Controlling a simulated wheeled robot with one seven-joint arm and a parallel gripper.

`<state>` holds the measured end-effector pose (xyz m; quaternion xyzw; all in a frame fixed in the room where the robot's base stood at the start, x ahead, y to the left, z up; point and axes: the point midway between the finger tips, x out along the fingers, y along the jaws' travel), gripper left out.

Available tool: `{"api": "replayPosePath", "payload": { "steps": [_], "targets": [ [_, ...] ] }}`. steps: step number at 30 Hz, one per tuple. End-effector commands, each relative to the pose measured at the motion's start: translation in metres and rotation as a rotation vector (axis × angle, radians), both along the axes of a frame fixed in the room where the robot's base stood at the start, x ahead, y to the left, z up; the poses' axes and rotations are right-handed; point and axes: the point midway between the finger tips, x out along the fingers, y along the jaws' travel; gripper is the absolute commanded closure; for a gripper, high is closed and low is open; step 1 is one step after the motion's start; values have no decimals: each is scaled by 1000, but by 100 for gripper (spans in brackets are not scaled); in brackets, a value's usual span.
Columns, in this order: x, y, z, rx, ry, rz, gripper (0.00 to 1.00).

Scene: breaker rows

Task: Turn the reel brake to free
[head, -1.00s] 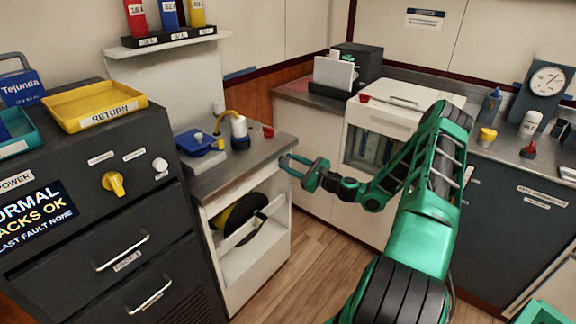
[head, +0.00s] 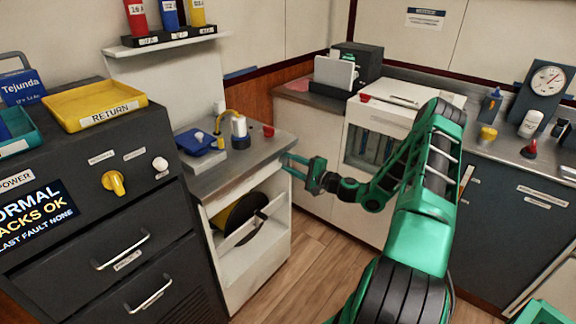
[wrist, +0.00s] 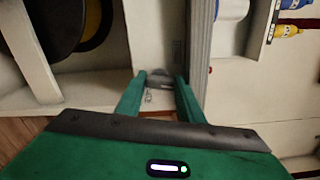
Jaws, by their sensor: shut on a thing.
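The reel (head: 236,216), a dark disc with a yellow rim, sits in the open bay of the white cabinet below the grey counter. My gripper (head: 288,163) is at the cabinet's right front edge, just under the counter corner. In the wrist view its two green fingers (wrist: 160,80) are shut on a small grey part (wrist: 158,74) on the cabinet's front post, which I take to be the reel brake. The fingers hide much of it, so its setting cannot be read. Part of the reel (wrist: 50,25) shows at the upper left there.
The counter (head: 235,160) above holds a blue box (head: 197,143), a bottle with a yellow hose (head: 240,131) and a red knob (head: 268,131). A dark drawer cabinet (head: 60,235) stands left. Wooden floor (head: 300,262) lies open in front of the white cabinet.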

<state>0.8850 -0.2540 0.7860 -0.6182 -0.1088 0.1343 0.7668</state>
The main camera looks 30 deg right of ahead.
Motion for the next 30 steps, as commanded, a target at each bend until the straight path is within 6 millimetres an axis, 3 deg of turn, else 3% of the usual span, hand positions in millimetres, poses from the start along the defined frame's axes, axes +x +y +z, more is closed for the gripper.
{"api": "replayPosePath", "payload": {
  "steps": [12,29,30],
  "targets": [
    [-2,2,-4,-185,-61,4,88],
    [-2,2,-6,-216,-69,6,88],
    [-2,2,-6,-216,-69,6,63]
  ]
}}
